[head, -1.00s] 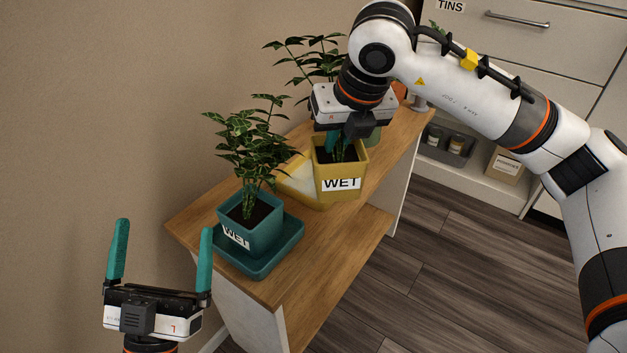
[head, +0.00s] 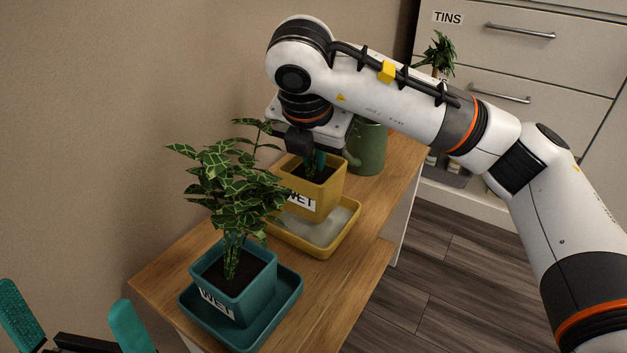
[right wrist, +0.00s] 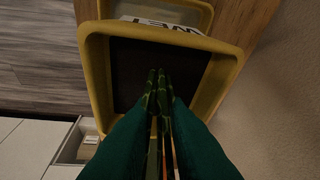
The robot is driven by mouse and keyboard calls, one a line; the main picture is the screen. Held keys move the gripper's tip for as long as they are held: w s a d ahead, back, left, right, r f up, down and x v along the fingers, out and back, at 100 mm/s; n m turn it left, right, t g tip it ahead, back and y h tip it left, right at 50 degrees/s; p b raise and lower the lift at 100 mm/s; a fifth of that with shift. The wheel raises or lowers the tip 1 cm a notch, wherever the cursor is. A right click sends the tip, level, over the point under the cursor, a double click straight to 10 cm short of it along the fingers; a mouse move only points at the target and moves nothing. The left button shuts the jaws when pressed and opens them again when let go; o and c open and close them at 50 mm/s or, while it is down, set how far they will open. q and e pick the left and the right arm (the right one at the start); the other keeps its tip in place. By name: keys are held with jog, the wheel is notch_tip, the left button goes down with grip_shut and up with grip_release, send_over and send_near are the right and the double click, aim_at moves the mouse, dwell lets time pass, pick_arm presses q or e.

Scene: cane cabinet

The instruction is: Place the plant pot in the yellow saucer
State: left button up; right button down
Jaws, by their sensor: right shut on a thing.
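The yellow plant pot (head: 325,194) carries a WET label and has a plant in dark soil. My right gripper (head: 316,165) is shut on its plant's stem, with the teal fingers just above the soil. The pot appears upright over the rear part of the yellow saucer (head: 332,246), whose front floor is bare. I cannot tell whether they touch. The right wrist view shows the fingers (right wrist: 158,120) together on the stem inside the pot's rim (right wrist: 94,85), with part of the saucer (right wrist: 190,9) beyond. My left gripper (head: 75,320) is open and empty at the lower left.
A teal pot (head: 250,285) labelled WET stands in a teal saucer (head: 292,300) at the near end of the wooden cabinet top (head: 165,278). A green watering can (head: 369,150) stands close behind the yellow pot. The wall is along the left.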

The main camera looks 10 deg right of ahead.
aim_at(313, 170)
notch_tip(313, 170, down, 4)
jog(key=shift+r+b, duration=0.15)
jog(key=shift+b, duration=0.5)
jog(key=shift+r, duration=0.1)
jog(key=c, duration=1.8)
grip_release()
jog(key=shift+f, duration=0.2)
jog(key=shift+c, duration=0.2)
jog(key=o, duration=0.4)
jog(key=shift+o, duration=0.2)
jog(key=shift+r, duration=0.1)
